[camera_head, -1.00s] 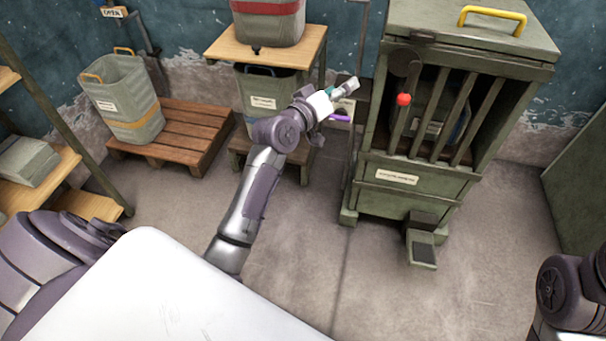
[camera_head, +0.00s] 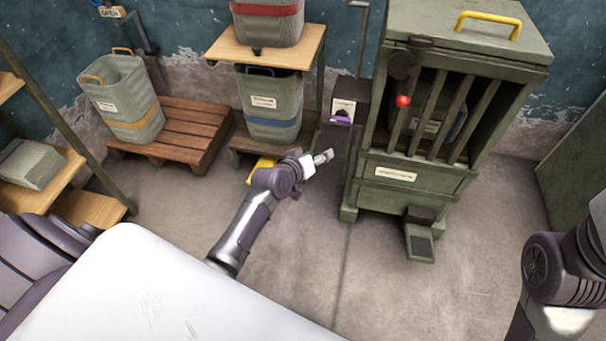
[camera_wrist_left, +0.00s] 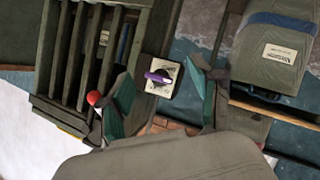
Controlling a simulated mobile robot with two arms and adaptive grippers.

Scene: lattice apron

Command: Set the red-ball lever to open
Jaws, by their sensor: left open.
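The red ball (camera_head: 403,101) of the lever sits at the front left of the green barred cabinet (camera_head: 397,192), in front of the bars, below a dark round pivot (camera_head: 404,65). In the left wrist view the red ball (camera_wrist_left: 94,98) shows just left of one finger. My left gripper (camera_head: 323,157) is in front of the cabinet, to the left of and lower in the picture than the ball, apart from it. In the wrist view its teal-padded fingers (camera_wrist_left: 158,75) are spread and empty. My right arm shows at the right edge; its gripper is out of view.
A purple knob on a pale plate (camera_head: 342,112) stands left of the cabinet and shows between my fingers in the wrist view (camera_wrist_left: 158,76). A pedal (camera_head: 421,245) juts out at the cabinet's foot. Bins and a wooden pallet (camera_head: 185,135) stand left. The middle floor is clear.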

